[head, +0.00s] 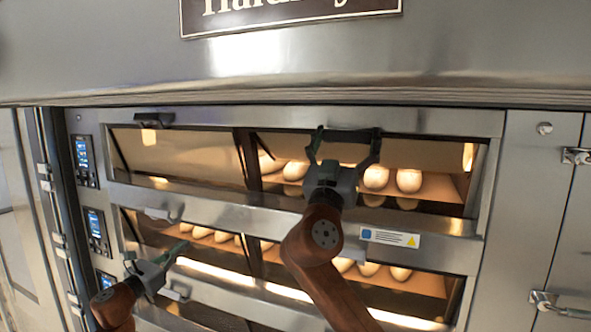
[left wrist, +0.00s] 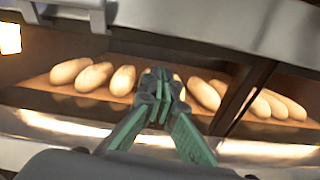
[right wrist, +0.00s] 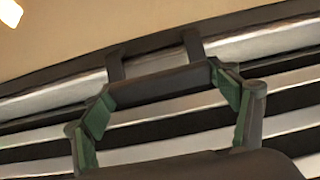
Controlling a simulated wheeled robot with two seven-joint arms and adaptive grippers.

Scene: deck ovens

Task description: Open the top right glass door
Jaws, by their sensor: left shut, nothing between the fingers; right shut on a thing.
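The top right glass door (head: 430,152) is in the upper deck of the oven in the head view. Its slanted left edge and the clear loaves below it suggest it is tilted partly open; how far is hard to tell. My right gripper (head: 345,142) is at its dark handle, which shows in the right wrist view (right wrist: 160,85) as a bar on two posts. The widely spaced fingers are shut on the bar's two ends. My left gripper (head: 180,248) is shut and empty in front of the lower left window; its fingertips meet in the left wrist view (left wrist: 160,85).
The top left glass door (head: 180,155) has its own dark handle (head: 153,118). Loaves (head: 376,177) lie inside the lit decks. Control panels (head: 85,160) line the left side. A steel hood (head: 300,60) overhangs the front.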

